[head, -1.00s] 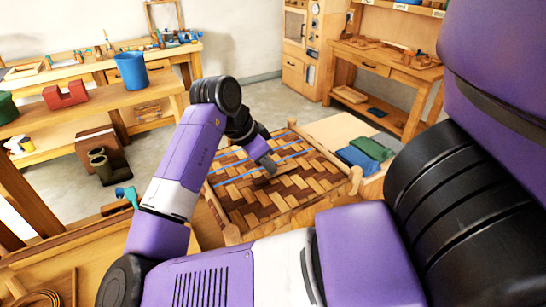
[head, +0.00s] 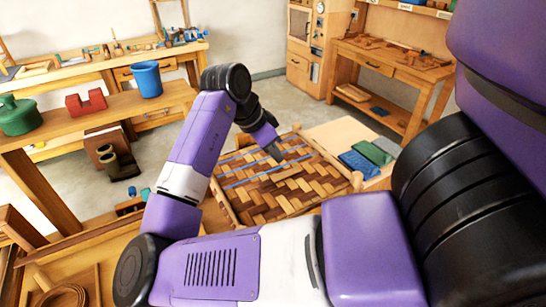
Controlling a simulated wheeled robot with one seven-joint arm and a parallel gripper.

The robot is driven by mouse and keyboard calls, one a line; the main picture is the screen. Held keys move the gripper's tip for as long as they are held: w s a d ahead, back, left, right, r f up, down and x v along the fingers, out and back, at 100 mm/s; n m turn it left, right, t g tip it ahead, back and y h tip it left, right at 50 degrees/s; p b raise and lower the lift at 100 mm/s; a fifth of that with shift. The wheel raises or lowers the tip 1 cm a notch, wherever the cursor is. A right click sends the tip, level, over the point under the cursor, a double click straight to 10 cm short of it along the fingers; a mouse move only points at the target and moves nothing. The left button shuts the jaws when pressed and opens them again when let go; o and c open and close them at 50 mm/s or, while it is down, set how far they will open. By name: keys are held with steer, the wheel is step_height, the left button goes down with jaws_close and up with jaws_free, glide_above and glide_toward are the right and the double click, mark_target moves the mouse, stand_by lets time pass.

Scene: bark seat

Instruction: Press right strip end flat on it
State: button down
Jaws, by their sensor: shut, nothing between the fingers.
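The bark seat (head: 275,193) is a wooden frame with a woven herringbone of light and dark strips. Thin blue lines (head: 250,180) cross its far part. My gripper (head: 276,154) is shut and empty over the far middle of the weave, close to a blue line. I cannot tell whether its tip touches the weave. The right strip end is too small to make out, and my gripper hides a small patch of the weave.
Folded blue cloth (head: 358,163) and green cloth (head: 373,152) lie on a pale board right of the seat. A bench with a blue bucket (head: 147,79), red block (head: 86,102) and green can (head: 18,115) stands left. A coil (head: 62,296) lies at lower left. Open floor lies beyond the seat.

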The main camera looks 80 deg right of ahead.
steer(key=b+v, duration=0.1)
steer(key=v, duration=0.9)
steer(key=shift+d+b, duration=0.15)
steer(key=shift+b, duration=0.2)
steer(key=shift+s, duration=0.1)
